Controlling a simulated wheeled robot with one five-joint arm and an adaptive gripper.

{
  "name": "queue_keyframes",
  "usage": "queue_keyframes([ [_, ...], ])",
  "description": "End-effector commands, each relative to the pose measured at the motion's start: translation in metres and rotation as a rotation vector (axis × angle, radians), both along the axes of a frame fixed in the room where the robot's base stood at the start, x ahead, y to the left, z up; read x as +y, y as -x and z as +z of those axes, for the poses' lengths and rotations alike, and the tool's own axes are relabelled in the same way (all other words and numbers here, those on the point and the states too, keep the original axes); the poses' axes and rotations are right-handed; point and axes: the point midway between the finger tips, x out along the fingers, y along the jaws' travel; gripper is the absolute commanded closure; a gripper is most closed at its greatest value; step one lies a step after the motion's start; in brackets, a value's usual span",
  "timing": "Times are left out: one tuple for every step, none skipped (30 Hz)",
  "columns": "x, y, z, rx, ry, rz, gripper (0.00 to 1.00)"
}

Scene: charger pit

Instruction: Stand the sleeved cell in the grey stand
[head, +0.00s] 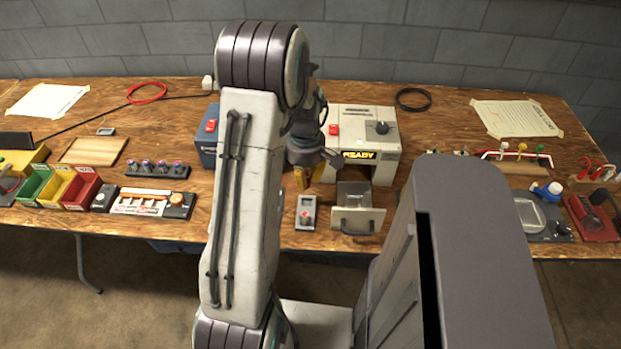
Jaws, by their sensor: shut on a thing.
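My gripper (306,172) is in front of the left side of the grey charger. It is shut on a small yellow-orange thing (301,180), which looks like the sleeved cell and hangs below the jaws. My arm and the jaws hide much of it, so its exact tilt is hard to tell. A small grey block (306,201) with a reddish round part stands on the table just below the gripper in the picture. It may be the grey stand, but its details are too small to be sure. The held thing appears apart from this block.
The charger (361,125) reads READY; an open tray with a handle (357,219) juts out at its front, right of the grey block. A blue box (208,135) stands left of my arm. Coloured bins (72,188) are at left, a clamp rack (515,153) at right.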

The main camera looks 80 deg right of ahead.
Motion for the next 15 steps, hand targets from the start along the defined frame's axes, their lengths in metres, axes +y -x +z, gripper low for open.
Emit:
queue_keyframes([
  [0.0, 0.0, -0.004, 0.0, -0.001, 0.0, 1.0],
  [0.0, 0.0, -0.005, 0.0, -0.001, 0.0, 1.0],
  [0.0, 0.0, -0.007, 0.0, -0.002, 0.0, 1.0],
  [0.001, 0.0, -0.009, 0.0, -0.002, 0.0, 1.0],
  [0.001, 0.0, -0.011, 0.0, -0.002, 0.0, 1.0],
  [0.001, 0.0, -0.014, 0.0, -0.002, 0.0, 1.0],
  [0.001, 0.0, -0.017, 0.0, -0.002, 0.0, 1.0],
  [0.001, 0.0, -0.019, 0.0, -0.002, 0.0, 1.0],
  [0.001, 0.0, -0.022, 0.0, -0.002, 0.0, 1.0],
  [0.001, 0.0, -0.025, 0.0, -0.002, 0.0, 1.0],
  [0.001, 0.0, -0.028, 0.0, -0.002, 0.0, 1.0],
  [0.001, 0.0, -0.032, 0.0, -0.002, 0.0, 1.0],
  [0.001, 0.0, -0.035, 0.0, -0.002, 0.0, 1.0],
  [0.001, 0.0, -0.037, 0.0, -0.002, 0.0, 1.0],
  [0.001, 0.0, -0.041, 0.0, -0.001, 0.0, 1.0],
])
